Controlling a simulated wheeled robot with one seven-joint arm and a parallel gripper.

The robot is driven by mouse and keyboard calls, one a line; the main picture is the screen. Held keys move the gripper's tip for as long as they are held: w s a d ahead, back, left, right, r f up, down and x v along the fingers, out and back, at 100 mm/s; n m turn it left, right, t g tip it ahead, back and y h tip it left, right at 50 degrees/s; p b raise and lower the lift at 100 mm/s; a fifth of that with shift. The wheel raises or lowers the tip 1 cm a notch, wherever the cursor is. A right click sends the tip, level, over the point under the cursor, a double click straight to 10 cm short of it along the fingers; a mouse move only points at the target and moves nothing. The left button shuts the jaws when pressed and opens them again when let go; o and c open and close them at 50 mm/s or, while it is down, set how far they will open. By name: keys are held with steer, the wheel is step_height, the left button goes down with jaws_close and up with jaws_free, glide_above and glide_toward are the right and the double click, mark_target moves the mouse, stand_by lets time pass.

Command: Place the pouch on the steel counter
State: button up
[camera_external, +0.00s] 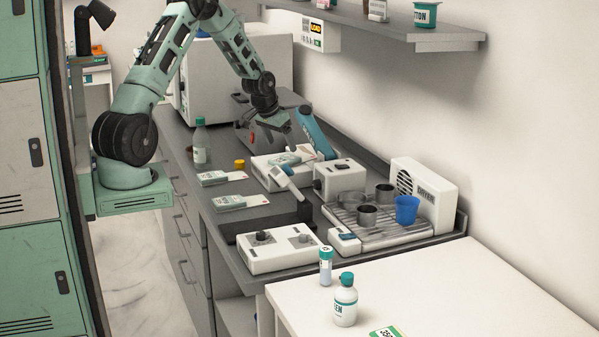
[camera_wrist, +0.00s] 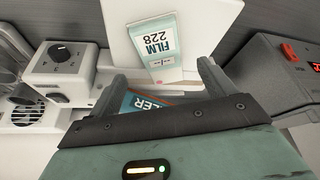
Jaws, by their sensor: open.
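A white and teal pouch marked FILM 228 (camera_wrist: 158,45) lies on a white plate-like surface in the wrist view, ahead of and between my fingertips. In the external view a white and teal pouch (camera_external: 284,160), seemingly the same one, lies on a white device with a raised blue arm. My gripper (camera_external: 270,132) is above that device; its fingers also show in the wrist view (camera_wrist: 168,80). It is open, with nothing held. The grey counter (camera_external: 222,164) runs along the wall beneath. Contact between fingers and pouch cannot be told.
Two similar packets (camera_external: 213,177) (camera_external: 242,202), a bottle (camera_external: 200,142) and a yellow cap (camera_external: 239,164) are on the counter. A knobbed white box (camera_wrist: 62,68) is at left and a dark device (camera_wrist: 280,72) at right in the wrist view. A shelf (camera_external: 380,27) overhangs the back.

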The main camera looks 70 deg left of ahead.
steer(key=s+v, duration=0.1)
steer(key=v, duration=0.6)
steer(key=s+d+r+n+g, duration=0.1)
steer(key=s+d, duration=0.1)
steer(key=s, duration=0.6)
steer(key=s+d+r+n+g, duration=0.1)
steer(key=s+d+r+g, duration=0.1)
steer(key=s, duration=0.7)
steer(key=shift+s+d+b, duration=0.3)
steer(key=shift+d+b, duration=0.1)
steer(key=shift+d, duration=0.05)
steer(key=shift+n+g+h, duration=0.6)
steer(key=shift+n, duration=0.1)
steer(key=s+d, duration=0.1)
steer(key=s, duration=0.2)
steer(key=s+d, duration=0.2)
steer(key=s, duration=0.1)
steer(key=s+d, duration=0.2)
steer(key=s, duration=0.2)
steer(key=shift+s+d+f, duration=0.1)
steer(key=shift+f, duration=0.15)
